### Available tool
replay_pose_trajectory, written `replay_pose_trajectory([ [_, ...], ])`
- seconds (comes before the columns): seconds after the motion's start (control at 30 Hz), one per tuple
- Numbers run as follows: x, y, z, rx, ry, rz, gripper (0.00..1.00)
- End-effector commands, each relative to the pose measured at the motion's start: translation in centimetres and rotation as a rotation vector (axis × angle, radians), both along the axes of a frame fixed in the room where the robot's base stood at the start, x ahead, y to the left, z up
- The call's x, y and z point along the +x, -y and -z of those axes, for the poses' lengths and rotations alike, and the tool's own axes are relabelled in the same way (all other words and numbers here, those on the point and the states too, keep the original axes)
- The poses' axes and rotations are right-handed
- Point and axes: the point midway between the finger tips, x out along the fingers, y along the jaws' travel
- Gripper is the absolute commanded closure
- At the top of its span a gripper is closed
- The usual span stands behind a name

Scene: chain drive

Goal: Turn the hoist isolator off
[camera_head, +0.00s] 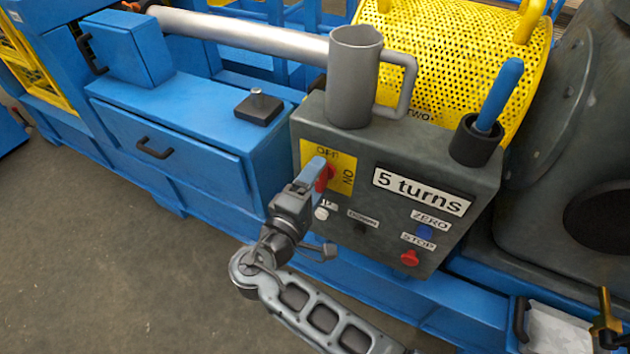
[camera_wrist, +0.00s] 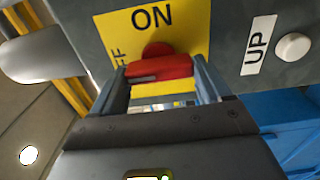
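The hoist isolator is a red knob (camera_head: 328,177) on a yellow plate (camera_head: 343,158) with OFF and ON labels, at the left of the grey control box. In the wrist view the red knob (camera_wrist: 160,68) lies crosswise between the two fingers, below the ON label, with the partly hidden OFF label to its left. My gripper (camera_head: 314,172) is at the knob. Its fingers (camera_wrist: 161,78) stand close at both ends of the knob; I cannot tell whether they press on it. The knob's exact pointing is unclear.
The box (camera_head: 400,155) carries a "5 turns" sign (camera_head: 421,191), a white UP button (camera_head: 321,213), a blue ZERO button (camera_head: 424,231) and a red STOP button (camera_head: 410,258). A grey mug-shaped part (camera_head: 353,80) and a blue-handled lever (camera_head: 499,95) stand on top. Open floor lies left.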

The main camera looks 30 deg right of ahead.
Motion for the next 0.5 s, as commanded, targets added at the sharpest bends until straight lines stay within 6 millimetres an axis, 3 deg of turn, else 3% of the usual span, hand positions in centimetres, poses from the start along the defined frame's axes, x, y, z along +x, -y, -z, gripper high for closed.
replay_pose_trajectory([
  [0.23, 0.08, 0.17, -0.09, 0.000, 0.002, 0.003, 0.00],
  [0.5, -0.13, -0.19, -0.02, 0.000, 0.002, 0.001, 0.00],
])
